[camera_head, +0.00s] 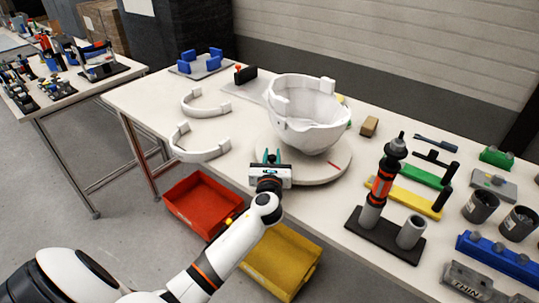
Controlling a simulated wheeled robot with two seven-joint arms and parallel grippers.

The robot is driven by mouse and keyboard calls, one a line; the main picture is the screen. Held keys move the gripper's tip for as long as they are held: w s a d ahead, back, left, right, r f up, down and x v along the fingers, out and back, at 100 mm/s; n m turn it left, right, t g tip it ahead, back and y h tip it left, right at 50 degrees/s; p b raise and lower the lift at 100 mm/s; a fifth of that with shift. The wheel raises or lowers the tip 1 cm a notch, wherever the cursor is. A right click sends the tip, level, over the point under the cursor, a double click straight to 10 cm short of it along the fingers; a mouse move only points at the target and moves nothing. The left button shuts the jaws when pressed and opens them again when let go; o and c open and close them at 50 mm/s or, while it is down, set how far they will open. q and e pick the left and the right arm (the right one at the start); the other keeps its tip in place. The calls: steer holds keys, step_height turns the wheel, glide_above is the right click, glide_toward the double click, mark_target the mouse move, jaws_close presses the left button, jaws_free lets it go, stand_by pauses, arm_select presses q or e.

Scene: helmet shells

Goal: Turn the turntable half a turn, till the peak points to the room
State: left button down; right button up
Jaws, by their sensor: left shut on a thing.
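My left gripper (271,155) reaches in from the front at the turntable's front left edge, teal fingertips upward. My right gripper is not in view.
Two white curved bands (205,154) lie left of the turntable. A red-and-black driver (383,180) stands upright in a black holder at right, near a yellow bar (405,199). Red (202,203) and yellow (277,262) bins sit below the table's front edge.

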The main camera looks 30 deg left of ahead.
mark_target(294, 175)
arm_select(q)
steer(key=shift+s+d+f+n+g+y+b, duration=0.15)
steer(key=shift+d+n+g+y+b, duration=0.25)
steer(key=shift+d+n+g+y, duration=1.5)
steer(key=shift+d+n+g+y+b, duration=0.65)
steer(key=shift+d+n+g+y, duration=0.55)
steer(key=shift+d+g+y, duration=0.45)
steer(key=shift+w+d, duration=0.2)
steer(key=shift+d, duration=0.05)
steer(key=c, duration=1.3)
jaws_free()
steer(key=shift+o, duration=0.2)
